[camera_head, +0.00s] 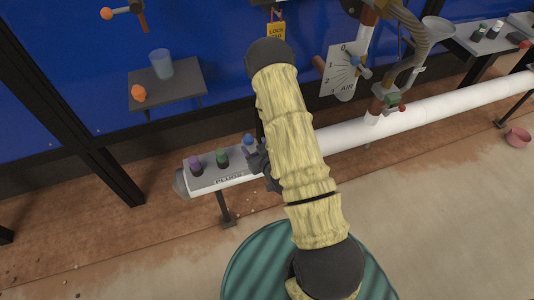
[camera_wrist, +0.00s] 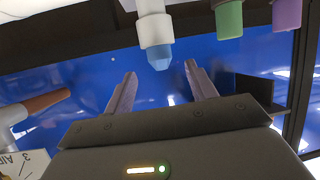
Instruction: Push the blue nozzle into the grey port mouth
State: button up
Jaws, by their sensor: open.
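A blue-tipped nozzle with a pale collar (camera_wrist: 157,50) shows at the top middle of the wrist view, its blue tip pointing toward my gripper. My gripper (camera_wrist: 160,72) is open, with its two fingers on either side of and just short of the blue tip; nothing is held. In the head view the blue nozzle (camera_head: 248,140) stands on the grey plug rack (camera_head: 230,178), with my gripper (camera_head: 257,157) close beside it, partly hidden by my arm. I cannot make out with certainty which part is the grey port mouth.
A green plug (camera_head: 222,157) and a purple plug (camera_head: 196,165) stand to the left on the same rack. A white pipe (camera_head: 445,108) runs right, below an AIR dial plate (camera_head: 342,72). A small dark table (camera_head: 185,85) holds a cup and an orange object.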

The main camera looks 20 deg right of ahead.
jog(key=p+v, duration=0.9)
jog(key=p, duration=0.1)
dwell(0.3)
jog(key=shift+w+r, duration=0.1)
dwell(0.9)
